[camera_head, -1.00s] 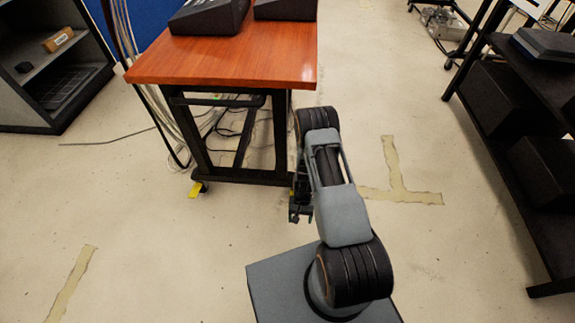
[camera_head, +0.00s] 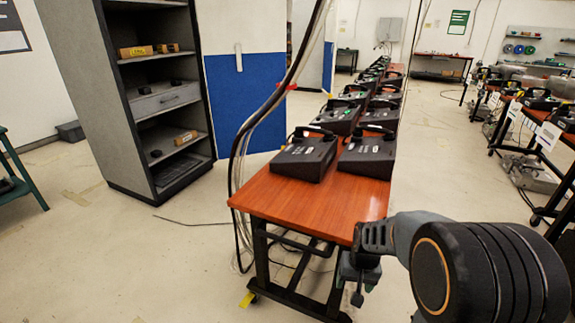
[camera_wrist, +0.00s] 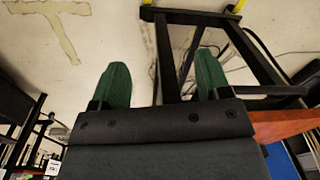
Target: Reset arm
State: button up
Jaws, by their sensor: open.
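My arm stands at the lower right of the head view, beside the near right corner of the wooden table (camera_head: 290,202). My gripper (camera_head: 358,280) hangs next to that corner, partly hidden by my own arm. In the wrist view my gripper (camera_wrist: 162,82) shows two green fingers spread wide apart with nothing between them. Behind them are bare floor and the table's black frame (camera_wrist: 185,52). The tabletop edge (camera_wrist: 285,123) shows at the right of that view. I cannot tell how far the gripper is from the frame.
Several black paging phones (camera_head: 304,155) stand in rows along the table. Cables (camera_head: 240,165) hang at its left side. A grey shelf unit (camera_head: 125,110) stands at the left. Another bench (camera_head: 545,125) is at the right. Floor between shelf and table is mostly clear.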

jog(key=s+a+r+n+t+p, duration=0.1)
jog(key=s+r+p, duration=0.4)
jog(key=r, duration=0.7)
jog(key=s+r+n+t+p, duration=0.1)
jog(key=s+r+p, duration=0.4)
jog(key=r, duration=0.8)
jog(key=shift+s+a+r+t+h, duration=0.2)
jog(key=shift+s+a+t+h, duration=0.15)
jog(key=shift+s+t, duration=0.2)
